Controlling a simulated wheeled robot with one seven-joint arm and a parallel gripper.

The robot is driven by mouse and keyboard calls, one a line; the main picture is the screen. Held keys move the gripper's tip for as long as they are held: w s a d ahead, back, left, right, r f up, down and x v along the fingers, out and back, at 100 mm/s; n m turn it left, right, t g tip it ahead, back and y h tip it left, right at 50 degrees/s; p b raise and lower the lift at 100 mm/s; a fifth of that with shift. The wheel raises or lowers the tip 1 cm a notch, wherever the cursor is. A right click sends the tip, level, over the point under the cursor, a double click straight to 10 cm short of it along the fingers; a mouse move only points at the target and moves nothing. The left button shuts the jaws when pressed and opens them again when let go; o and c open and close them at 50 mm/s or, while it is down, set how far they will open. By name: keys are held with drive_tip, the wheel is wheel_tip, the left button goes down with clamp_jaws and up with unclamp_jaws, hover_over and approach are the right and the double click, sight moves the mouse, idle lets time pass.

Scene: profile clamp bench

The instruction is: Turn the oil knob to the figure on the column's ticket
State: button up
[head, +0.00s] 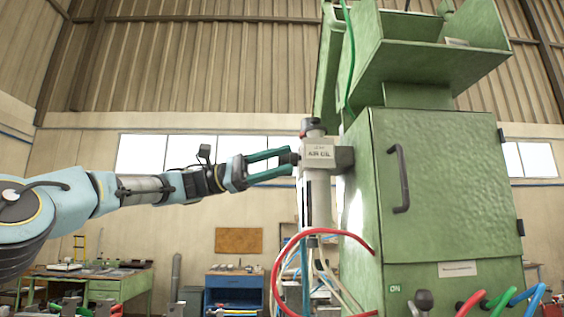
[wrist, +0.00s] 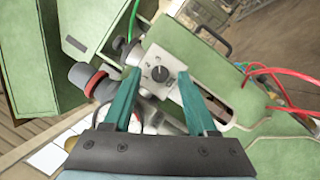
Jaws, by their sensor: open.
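A round dark knob with a pale mark (wrist: 160,73) sits on the grey unit's face in the wrist view. In the head view, the grey-white column unit (head: 317,190) stands upright on the green machine's left side, with a plate reading "AIR OIL" (head: 320,152). Smaller print above those words is too small to read. My gripper (head: 289,161) reaches in from the left, its green fingers apart at the unit. In the wrist view my gripper (wrist: 158,80) has a finger on each side of the knob; I cannot tell whether either touches it.
The green cabinet (head: 445,200) with a black handle (head: 400,180) stands right of the unit. A red hose (head: 278,270) loops below the unit, and a green hose (wrist: 132,22) runs near it. A green workbench (head: 105,285) and blue cabinet (head: 233,290) stand behind.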

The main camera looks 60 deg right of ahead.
drive_tip(key=b+v, duration=0.1)
drive_tip(key=v, duration=0.9)
